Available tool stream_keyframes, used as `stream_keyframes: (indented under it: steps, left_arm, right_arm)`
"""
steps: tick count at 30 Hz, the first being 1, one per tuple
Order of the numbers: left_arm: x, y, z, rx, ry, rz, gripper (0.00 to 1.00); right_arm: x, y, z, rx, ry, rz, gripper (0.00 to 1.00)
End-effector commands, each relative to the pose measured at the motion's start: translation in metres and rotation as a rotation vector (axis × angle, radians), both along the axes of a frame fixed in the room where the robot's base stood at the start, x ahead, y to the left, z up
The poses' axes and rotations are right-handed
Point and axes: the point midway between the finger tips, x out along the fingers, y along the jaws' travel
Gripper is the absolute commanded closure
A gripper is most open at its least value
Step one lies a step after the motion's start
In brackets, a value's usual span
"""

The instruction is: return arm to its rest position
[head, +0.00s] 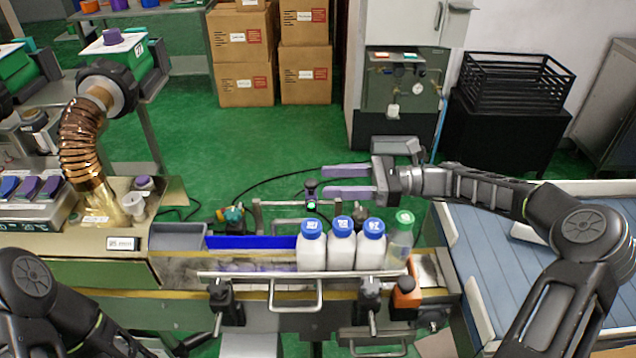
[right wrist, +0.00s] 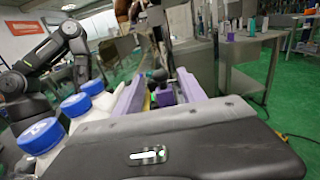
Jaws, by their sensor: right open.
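My right gripper (head: 326,181) is open and empty, with its two purple fingers pointing left above and behind the conveyor (head: 180,270). The purple fingers also show apart in the right wrist view (right wrist: 160,92), with nothing held between them. Three white bottles with blue caps (head: 342,247) stand upright in a row on the conveyor, in front of and below the gripper. A clear bottle with a green cap (head: 399,240) stands at the right end of the row. My left arm (head: 35,290) shows at the lower left, but its gripper is out of view.
A small sensor with a green light (head: 311,196) stands just left of and below the right fingertips. A copper hose machine (head: 82,150) is at the left. A blue roller table (head: 510,262) lies under my right arm. Cardboard boxes (head: 243,50) stand far back on green floor.

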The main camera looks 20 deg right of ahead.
Motion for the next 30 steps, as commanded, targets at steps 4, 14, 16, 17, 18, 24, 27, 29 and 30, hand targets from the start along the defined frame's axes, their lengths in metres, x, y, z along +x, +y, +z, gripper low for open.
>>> stream_keyframes:
  steps: [4,14,16,17,18,24,27,29,30]
  left_arm:
    - [0.000,0.000,-0.004,0.000,0.000,0.000,1.00]
    - [0.000,0.000,-0.004,0.000,-0.001,0.000,1.00]
    - [0.000,0.000,-0.004,0.000,-0.001,0.000,1.00]
    - [0.000,0.000,-0.004,0.000,-0.001,0.000,1.00]
    - [0.000,0.000,-0.004,0.000,-0.001,0.000,1.00]
    - [0.000,0.000,0.004,0.001,0.001,0.001,1.00]
    - [-0.001,0.001,0.019,0.002,0.004,0.001,1.00]
    - [-0.002,0.001,0.027,0.004,0.006,0.001,1.00]
    - [-0.003,0.001,0.035,0.006,0.008,0.003,1.00]
  right_arm:
    - [-0.005,-0.019,-0.001,0.000,-0.001,-0.001,0.52]
    - [-0.007,-0.026,0.000,0.001,0.000,0.001,0.52]
    - [-0.007,-0.025,0.000,0.001,0.000,0.001,0.52]
    - [-0.007,-0.025,0.000,0.001,0.000,0.001,0.52]
    - [-0.007,-0.025,0.000,0.001,0.000,0.001,0.52]
    - [-0.007,-0.025,0.009,0.001,0.000,0.001,0.52]
    - [-0.007,-0.025,0.026,0.001,0.000,0.001,0.52]
    - [-0.007,-0.025,0.033,0.001,0.000,0.001,0.52]
    - [-0.007,-0.025,0.042,0.001,0.000,0.001,0.52]
